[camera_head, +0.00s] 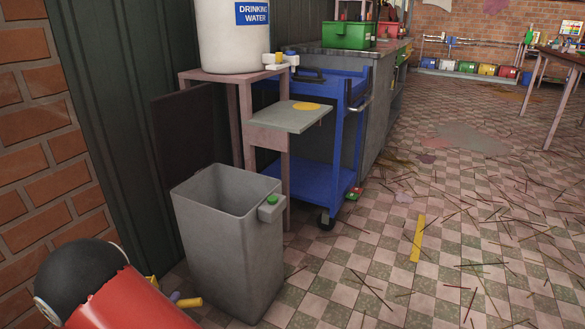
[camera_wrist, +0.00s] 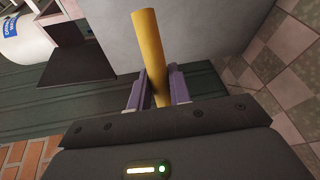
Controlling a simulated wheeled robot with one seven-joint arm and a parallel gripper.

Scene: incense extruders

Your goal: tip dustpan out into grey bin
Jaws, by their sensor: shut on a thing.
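The grey bin (camera_head: 232,262) stands upright on the floor in the head view, open at the top. A grey wall that appears to be its side fills the upper part of the wrist view (camera_wrist: 205,40). My gripper (camera_wrist: 158,92) has its purple fingers shut on a yellow handle (camera_wrist: 150,45), which I take to be the dustpan's. In the head view, my gripper (camera_head: 174,297) is low at the bin's left side, partly hidden by my red arm. The yellow handle end (camera_head: 190,302) shows there. The dustpan's pan is not visible in either view.
A pink stand (camera_head: 232,80) with a drinking water container (camera_head: 232,40) is behind the bin. A blue trolley (camera_head: 318,180) stands beyond it. A green wall (camera_head: 95,100) is close on the left. The checkered floor to the right carries scattered sticks and a yellow strip (camera_head: 417,238).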

